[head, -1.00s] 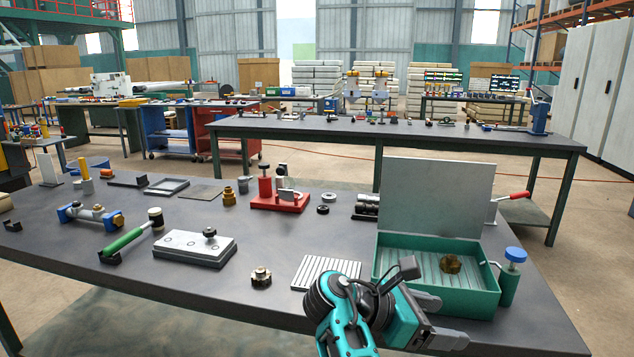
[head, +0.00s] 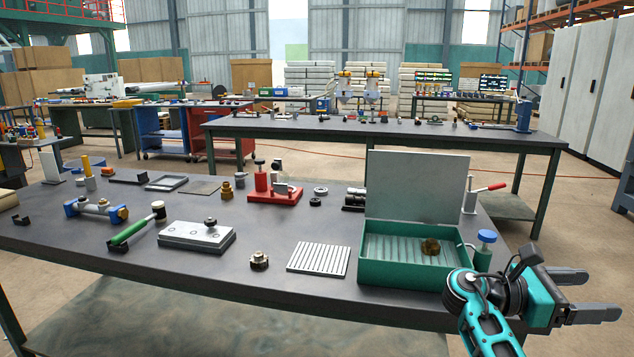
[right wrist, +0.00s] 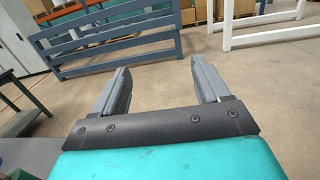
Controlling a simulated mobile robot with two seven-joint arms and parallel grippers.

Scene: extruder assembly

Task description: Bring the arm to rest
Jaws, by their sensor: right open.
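My right gripper (head: 590,295) is open and empty at the lower right of the head view, past the right edge of the workbench (head: 290,225). Its two grey fingers point to the right. In the right wrist view the fingers (right wrist: 160,85) are spread apart with only floor between them. My left gripper is not in view.
A green box (head: 410,272) with its lid up stands at the bench's right end, holding a brass part (head: 430,246). A blue-capped green bottle (head: 485,245) is close beside my right arm. A ribbed plate (head: 318,258) lies left of the box. Blue-grey railings (right wrist: 110,45) stand beyond the fingers.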

